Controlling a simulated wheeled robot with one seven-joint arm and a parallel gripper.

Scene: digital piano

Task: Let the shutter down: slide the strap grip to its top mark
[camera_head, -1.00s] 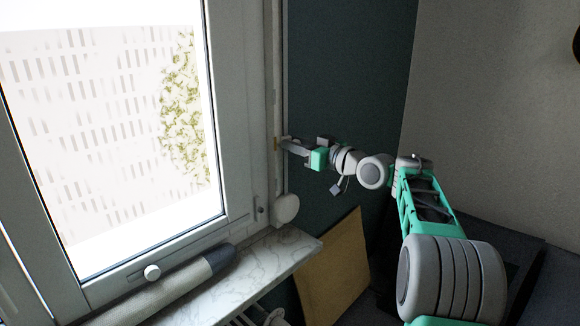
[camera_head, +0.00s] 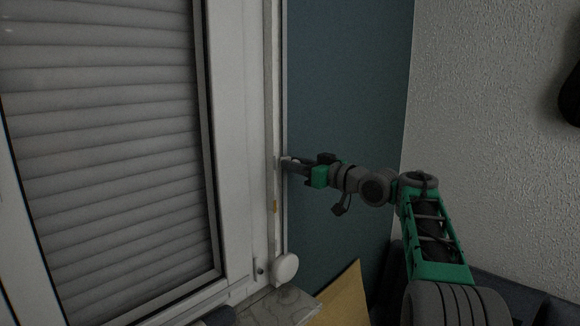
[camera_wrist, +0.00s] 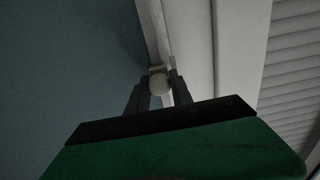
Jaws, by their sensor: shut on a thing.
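The roller shutter (camera_head: 110,140) is down behind the window, and its grey slats cover all of the pane in view. The pale strap (camera_head: 277,100) runs vertically along the right side of the window frame. My gripper (camera_head: 288,164) reaches it from the right. In the wrist view, the pale rounded strap grip (camera_wrist: 159,87) sits between the two dark fingers, which are shut on it. A small orange-brown mark (camera_head: 275,207) shows on the strip below my gripper. No top mark can be made out.
A round white strap housing (camera_head: 285,267) is at the strap's lower end. The marble sill (camera_head: 283,306) and a tan board (camera_head: 345,298) are below. The blue wall (camera_head: 345,80) right of the strap is bare.

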